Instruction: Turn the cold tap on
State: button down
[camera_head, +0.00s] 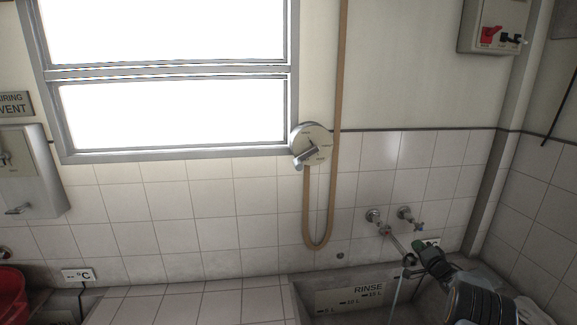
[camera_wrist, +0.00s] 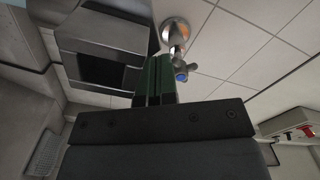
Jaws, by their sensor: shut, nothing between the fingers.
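The cold tap's cross handle with a blue centre (camera_wrist: 182,75) shows in the wrist view, below its round chrome wall flange (camera_wrist: 174,30). In the head view the right-hand tap (camera_head: 418,226) stands out from the tiled wall. My gripper (camera_head: 416,246) is just below it, and its green fingers (camera_wrist: 153,80) are shut and empty. In the wrist view the fingers lie just left of the handle; I cannot tell whether they touch it. The spout (camera_head: 400,247) reaches down beside my gripper. A thin pale streak (camera_head: 395,294) below it looks like running water.
A tap with a red mark (camera_head: 385,231) is left of the cold tap. The concrete tub (camera_head: 330,300), marked RINSE, lies below. A brown hose (camera_head: 306,210) hangs from a round wall mixer (camera_head: 311,146). A switch box (camera_head: 494,27) is high on the right.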

jog(key=shift+s+d+r, duration=0.1)
jog(key=shift+s+d, duration=0.1)
jog(key=shift+s, duration=0.45)
jog(key=shift+s+d+r, duration=0.1)
jog(key=shift+s+d, duration=0.1)
jog(key=shift+s, duration=0.4)
